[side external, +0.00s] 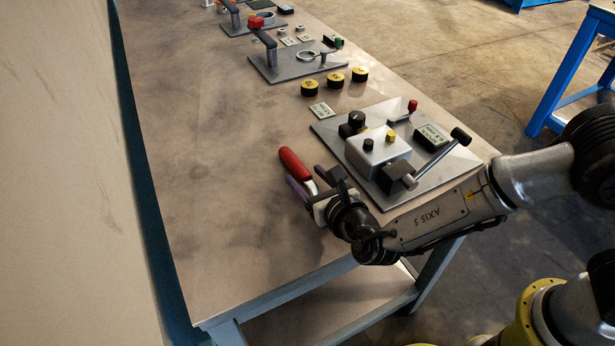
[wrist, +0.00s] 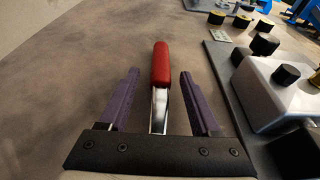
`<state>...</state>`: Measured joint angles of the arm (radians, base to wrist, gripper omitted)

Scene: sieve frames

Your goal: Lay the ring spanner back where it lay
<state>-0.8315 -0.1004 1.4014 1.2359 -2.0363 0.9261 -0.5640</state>
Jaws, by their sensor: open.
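A tool with a red handle (side external: 294,164) and a shiny metal shank lies on the bench left of the near panel; I take it for the ring spanner. In the wrist view its red handle (wrist: 160,62) points away from me and the shank runs back under my gripper. Its other end is hidden, so I cannot see a ring. My gripper (side external: 311,181) is open, with one purple finger on each side of the tool. In the wrist view a clear gap shows between the tool and each finger.
Right of my gripper stands a metal panel (side external: 327,131) with a white box (side external: 376,151), knobs and a black-ended lever (side external: 459,137). Several yellow-and-black round pieces (side external: 335,81) and another panel (side external: 270,72) lie farther back. The bench (side external: 200,130) is bare to the left.

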